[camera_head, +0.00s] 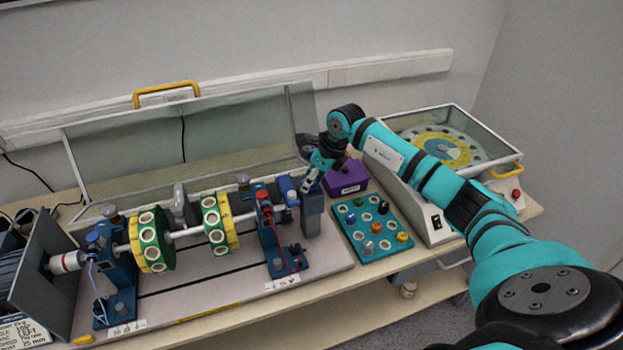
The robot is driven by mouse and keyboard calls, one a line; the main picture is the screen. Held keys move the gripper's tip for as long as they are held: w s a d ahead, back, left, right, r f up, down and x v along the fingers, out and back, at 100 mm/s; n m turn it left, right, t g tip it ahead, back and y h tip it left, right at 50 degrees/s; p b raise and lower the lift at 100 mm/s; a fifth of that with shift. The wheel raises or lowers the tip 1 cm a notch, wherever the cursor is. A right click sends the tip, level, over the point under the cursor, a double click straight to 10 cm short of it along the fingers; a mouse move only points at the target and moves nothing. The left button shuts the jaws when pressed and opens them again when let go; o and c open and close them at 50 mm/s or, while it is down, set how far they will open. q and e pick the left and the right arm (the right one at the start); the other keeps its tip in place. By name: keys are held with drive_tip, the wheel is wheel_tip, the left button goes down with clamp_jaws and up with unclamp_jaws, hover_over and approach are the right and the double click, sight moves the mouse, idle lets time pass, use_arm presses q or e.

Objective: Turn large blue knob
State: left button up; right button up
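My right arm reaches in from the right, and its gripper (311,184) points down at the right end of the rotor rig, beside a blue part (288,188) on top of the right bearing stand. I cannot tell whether that gripper touches anything, or whether its fingers are open or shut. A small blue knob (369,248) sits on the teal board (372,225). Which of these is the large blue knob is unclear. My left gripper is not in view.
The rig's shaft carries two green-yellow discs (152,240). Its clear cover (190,135) stands raised behind. A purple box (346,180) lies right of my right gripper. A glass-topped case (455,140) with a disc stands at the back right.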

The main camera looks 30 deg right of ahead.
drive_tip(key=m+h+b, duration=0.1)
drive_tip(key=m, duration=0.1)
drive_tip(key=m+b, duration=0.1)
drive_tip(key=m, duration=0.1)
drive_tip(key=shift+f+m+t+h, duration=0.1)
drive_tip(key=shift+m+t+h, duration=0.2)
drive_tip(key=shift+m+h, duration=0.1)
drive_tip(key=m+b, duration=0.1)
drive_tip(key=m, duration=0.1)
drive_tip(key=m+h+b, duration=0.1)
drive_tip(key=shift+a+m+h+b, duration=0.15)
drive_tip(key=shift+m+h+b, duration=0.15)
drive_tip(key=shift+m+b, duration=0.1)
drive_tip(key=m+b, duration=0.1)
drive_tip(key=m, duration=0.1)
drive_tip(key=m+h+b, duration=0.1)
drive_tip(key=m+b, duration=0.1)
drive_tip(key=shift+w+a+g+h, duration=0.1)
drive_tip(key=shift+g+h, duration=0.2)
drive_tip(key=shift+g, duration=0.1)
drive_tip(key=m+g+h+b, duration=0.1)
drive_tip(key=m+b, duration=0.1)
drive_tip(key=m, duration=0.3)
drive_tip(key=o, duration=1.2)
